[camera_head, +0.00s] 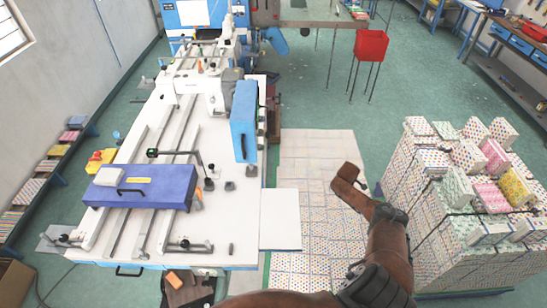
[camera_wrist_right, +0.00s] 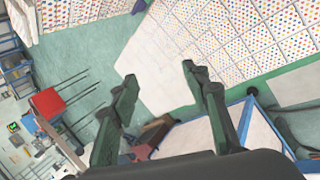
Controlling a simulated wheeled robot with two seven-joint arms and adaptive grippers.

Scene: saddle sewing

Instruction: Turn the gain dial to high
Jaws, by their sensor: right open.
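I cannot make out the gain dial in either view. The sewing machine's long white table (camera_head: 130,235) fills the left and middle of the head view. A small black box with a green display (camera_head: 152,153) stands above its blue-violet cover (camera_head: 140,187). A yellow-and-red box (camera_head: 100,160) sits at the table's left edge. My right gripper (camera_wrist_right: 159,72) is open and empty in the wrist view, with floor and a pale board beyond its fingers. In the head view my right arm reaches over the floor right of the table, apart from the machine. My left gripper is not in view.
An upright blue housing (camera_head: 245,120) stands on the table's right side. A white side panel (camera_head: 280,220) juts out towards my arm. Stacked patterned boxes (camera_head: 440,240) stand at the right. A red bin (camera_head: 370,46) stands behind.

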